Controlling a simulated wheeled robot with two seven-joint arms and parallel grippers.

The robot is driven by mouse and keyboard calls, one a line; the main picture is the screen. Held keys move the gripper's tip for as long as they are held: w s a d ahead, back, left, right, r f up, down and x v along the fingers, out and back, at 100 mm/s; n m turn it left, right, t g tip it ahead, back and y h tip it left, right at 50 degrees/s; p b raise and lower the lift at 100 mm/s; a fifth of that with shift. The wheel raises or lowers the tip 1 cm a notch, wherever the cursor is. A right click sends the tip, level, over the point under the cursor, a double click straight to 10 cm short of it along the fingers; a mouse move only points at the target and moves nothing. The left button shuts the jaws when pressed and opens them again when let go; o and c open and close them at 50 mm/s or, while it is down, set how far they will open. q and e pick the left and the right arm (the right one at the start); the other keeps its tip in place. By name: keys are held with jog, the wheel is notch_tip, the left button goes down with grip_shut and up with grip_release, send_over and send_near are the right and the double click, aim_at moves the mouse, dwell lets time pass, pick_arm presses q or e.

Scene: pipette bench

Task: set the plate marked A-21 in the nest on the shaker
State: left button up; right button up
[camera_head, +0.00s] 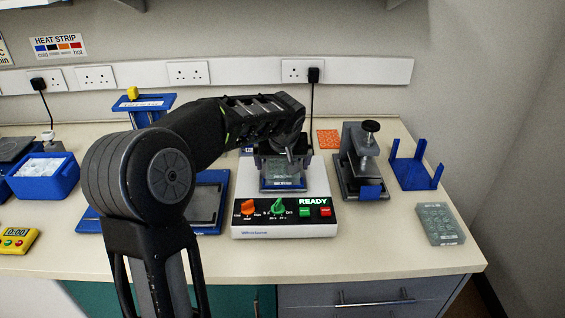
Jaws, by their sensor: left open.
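The shaker (246,212) is a white box with an orange knob, a green knob and a panel reading READY. A grey-green plate (283,172) sits on top of it, in the area of the nest; my gripper partly hides it, and I cannot tell if it is fully seated. Its marking is too small to read. My left gripper (284,160) is open, with its fingers over the back part of this plate. Another grey-green plate (439,224) lies flat on the bench at the right; its marking is also unreadable. My right gripper is out of view.
A grey press-like device with a black knob (371,126) stands just right of the shaker, then a blue holder with upright posts (412,171). A blue tub (42,180) and yellow timer (17,240) are at the left.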

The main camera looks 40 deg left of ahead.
pick_arm(q)
jog(key=shift+r+p, duration=0.35)
jog(key=shift+p, duration=0.05)
jog(key=shift+s+d+r, duration=0.15)
jog(key=shift+r, duration=0.15)
jog(key=b+v, duration=0.1)
jog(key=v, duration=1)
jog(key=shift+b, duration=0.3)
jog(key=shift+s, duration=0.1)
